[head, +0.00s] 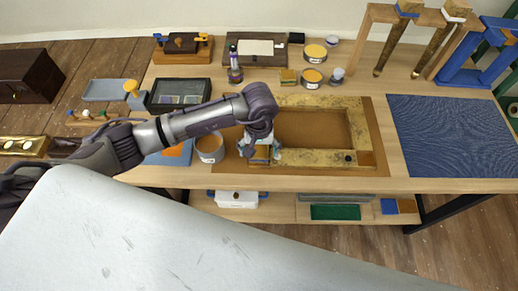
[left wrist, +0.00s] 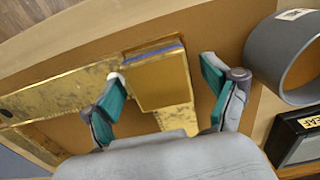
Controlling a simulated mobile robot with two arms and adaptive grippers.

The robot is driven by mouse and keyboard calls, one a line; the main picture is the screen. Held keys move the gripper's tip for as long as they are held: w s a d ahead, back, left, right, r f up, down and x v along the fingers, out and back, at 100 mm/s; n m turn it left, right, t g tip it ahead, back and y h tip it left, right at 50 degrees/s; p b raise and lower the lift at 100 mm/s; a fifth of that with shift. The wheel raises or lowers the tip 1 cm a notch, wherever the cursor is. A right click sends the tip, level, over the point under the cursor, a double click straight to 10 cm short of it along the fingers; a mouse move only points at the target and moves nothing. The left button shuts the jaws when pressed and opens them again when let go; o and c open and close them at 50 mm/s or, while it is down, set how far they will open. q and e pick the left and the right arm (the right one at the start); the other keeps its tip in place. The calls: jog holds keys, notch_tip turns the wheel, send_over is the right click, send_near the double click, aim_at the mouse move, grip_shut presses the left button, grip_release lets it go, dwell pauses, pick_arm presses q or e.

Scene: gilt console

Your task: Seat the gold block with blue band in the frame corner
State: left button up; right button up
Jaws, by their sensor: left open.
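The gold block with its blue band (left wrist: 158,82) lies at the near left corner of the gilt frame, where two gold bars meet in the left wrist view. The blue band runs along its far edge there. I cannot tell whether the block sits flush. The gilt frame (head: 310,101) lies on a brown board on the bench. My left gripper (head: 261,154) is over that corner in the head view. In the left wrist view its fingers (left wrist: 163,88) are open on either side of the block, with a clear gap on the right. My right gripper is not in view.
A grey ring-shaped container (head: 210,148) stands just left of the frame, and a dark box (left wrist: 298,138) is near it. Jars (head: 312,77) and a dark bottle (head: 235,68) stand behind. A blue mat (head: 448,132) lies clear on the right.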

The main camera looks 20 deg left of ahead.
pick_arm(q)
notch_tip(320, 180, up, 12)
dwell(0.5)
dwell(0.4)
